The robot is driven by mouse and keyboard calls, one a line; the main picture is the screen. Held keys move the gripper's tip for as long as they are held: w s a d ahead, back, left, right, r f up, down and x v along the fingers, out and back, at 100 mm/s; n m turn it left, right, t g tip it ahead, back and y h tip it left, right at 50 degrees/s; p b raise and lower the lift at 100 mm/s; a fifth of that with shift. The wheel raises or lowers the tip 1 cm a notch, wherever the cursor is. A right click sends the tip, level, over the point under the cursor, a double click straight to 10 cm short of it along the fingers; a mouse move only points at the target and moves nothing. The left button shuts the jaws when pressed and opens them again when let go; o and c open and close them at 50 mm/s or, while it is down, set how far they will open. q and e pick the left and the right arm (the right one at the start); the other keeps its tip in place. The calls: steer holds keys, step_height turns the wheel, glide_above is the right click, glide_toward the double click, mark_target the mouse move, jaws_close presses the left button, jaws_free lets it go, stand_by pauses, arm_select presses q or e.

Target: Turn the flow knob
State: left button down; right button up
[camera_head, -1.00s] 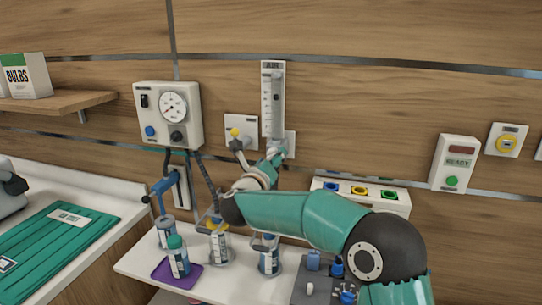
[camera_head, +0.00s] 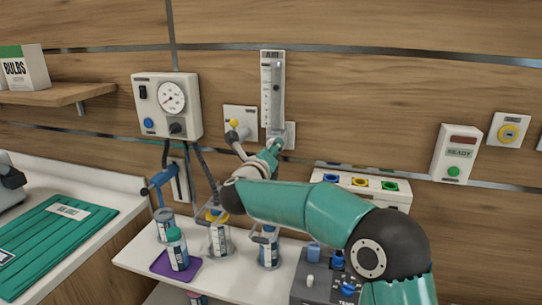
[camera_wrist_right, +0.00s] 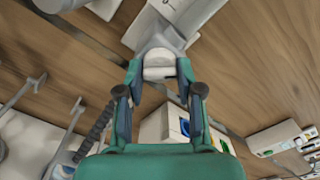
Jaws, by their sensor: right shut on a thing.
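The flowmeter (camera_head: 267,95), a tall pale scale tube on a white wall plate, is at the middle of the head view. Its flow knob (camera_wrist_right: 160,67) shows in the wrist view as a pale round piece at the lower end of the grey flowmeter body (camera_wrist_right: 158,35). My right gripper (camera_wrist_right: 160,74) is shut on the knob, with one teal finger on each side. In the head view my right gripper (camera_head: 271,151) is small and partly hides the flowmeter's lower end. The knob's turn angle cannot be read. My left gripper is not in view.
A gauge box (camera_head: 190,87) hangs to the left, and a plate with a yellow-tipped part (camera_head: 234,123) is close beside the flowmeter. Bottles (camera_head: 177,250) and a purple tray (camera_head: 159,267) stand on the shelf below. A coloured socket panel (camera_head: 400,198) is to the right.

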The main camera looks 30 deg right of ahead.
steer(key=shift+f, duration=0.1)
steer(key=o, duration=1.2)
steer(key=shift+c, duration=0.2)
steer(key=shift+a, duration=0.15)
steer(key=v, duration=1.1)
steer(key=shift+s+a, duration=0.3)
